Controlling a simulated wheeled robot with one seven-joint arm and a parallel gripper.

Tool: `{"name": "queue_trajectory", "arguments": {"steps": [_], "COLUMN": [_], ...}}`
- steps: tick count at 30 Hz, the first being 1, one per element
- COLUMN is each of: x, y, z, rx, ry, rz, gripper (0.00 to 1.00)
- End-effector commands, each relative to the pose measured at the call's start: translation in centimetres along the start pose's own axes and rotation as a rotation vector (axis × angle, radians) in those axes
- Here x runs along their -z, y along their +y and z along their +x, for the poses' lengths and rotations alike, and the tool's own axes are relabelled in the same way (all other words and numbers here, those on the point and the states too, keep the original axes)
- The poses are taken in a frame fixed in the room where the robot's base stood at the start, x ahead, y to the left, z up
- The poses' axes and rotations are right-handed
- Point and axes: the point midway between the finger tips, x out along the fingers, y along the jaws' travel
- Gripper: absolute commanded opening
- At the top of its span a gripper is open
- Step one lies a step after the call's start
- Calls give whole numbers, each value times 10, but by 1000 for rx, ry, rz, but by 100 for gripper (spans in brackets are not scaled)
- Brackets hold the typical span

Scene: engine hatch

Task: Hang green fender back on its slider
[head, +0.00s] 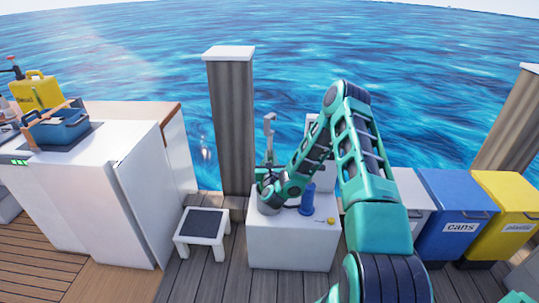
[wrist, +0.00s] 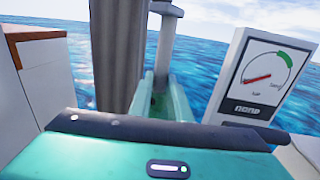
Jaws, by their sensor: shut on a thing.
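My gripper (head: 266,172) is above the left part of a white box (head: 290,250) on the dock. It is shut at a grey upright piece (head: 270,128) with a wider top, which rises above the jaws. In the wrist view the grey piece (wrist: 165,45) stands at the teal fingers (wrist: 172,102). The wrist housing hides its lower part, so I cannot tell exactly how it is gripped. I cannot pick out the green fender or its slider in either view.
A blue cylinder (head: 308,199) and a small yellow thing (head: 331,221) are on the white box. A gauge panel (wrist: 268,75) stands right. A wooden post (head: 230,120) is behind. A step stool (head: 203,225) and white cabinet (head: 95,185) are left; blue (head: 455,215) and yellow bins (head: 500,215) right.

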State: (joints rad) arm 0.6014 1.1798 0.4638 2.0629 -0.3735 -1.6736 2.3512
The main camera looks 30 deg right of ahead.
Motion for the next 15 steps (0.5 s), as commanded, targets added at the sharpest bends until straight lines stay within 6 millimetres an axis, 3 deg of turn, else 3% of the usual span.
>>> {"name": "queue_trajectory", "arguments": {"steps": [15], "x": [30], "y": [0], "z": [0], "rx": [0], "ry": [-1], "rz": [0], "gripper": [0]}}
